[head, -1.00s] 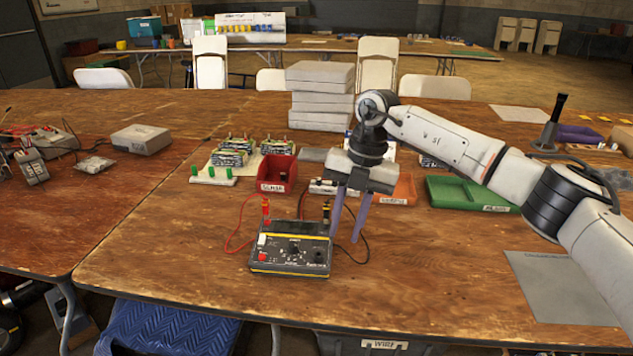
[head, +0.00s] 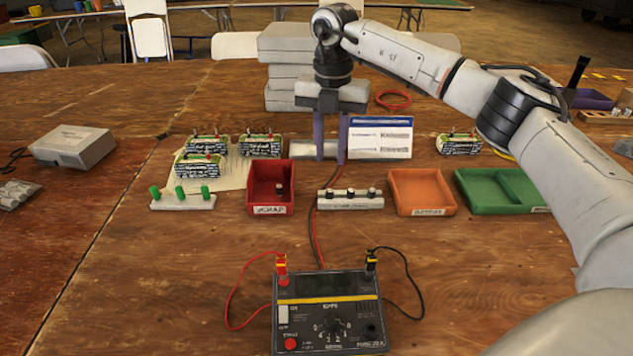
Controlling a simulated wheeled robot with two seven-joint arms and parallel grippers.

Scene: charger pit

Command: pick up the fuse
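A white rack (head: 350,201) stands in the middle of the table with small dark-capped pieces upright in it, which look like fuses. A similar dark-capped piece (head: 279,189) stands in the red scrap bin (head: 258,203). I cannot tell which one is the task's fuse. My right gripper (head: 331,158) points down beyond the rack, in front of the white card with printed drawings. Its two purple fingers are apart, with nothing seen held between them. My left gripper is not in view.
A meter (head: 330,316) with red and black leads sits at the front. An orange tray (head: 421,190) and a green tray (head: 487,190) lie right of the rack. A white strip with green pegs (head: 182,203) and battery packs (head: 197,165) are left. Grey boxes (head: 285,72) stack behind.

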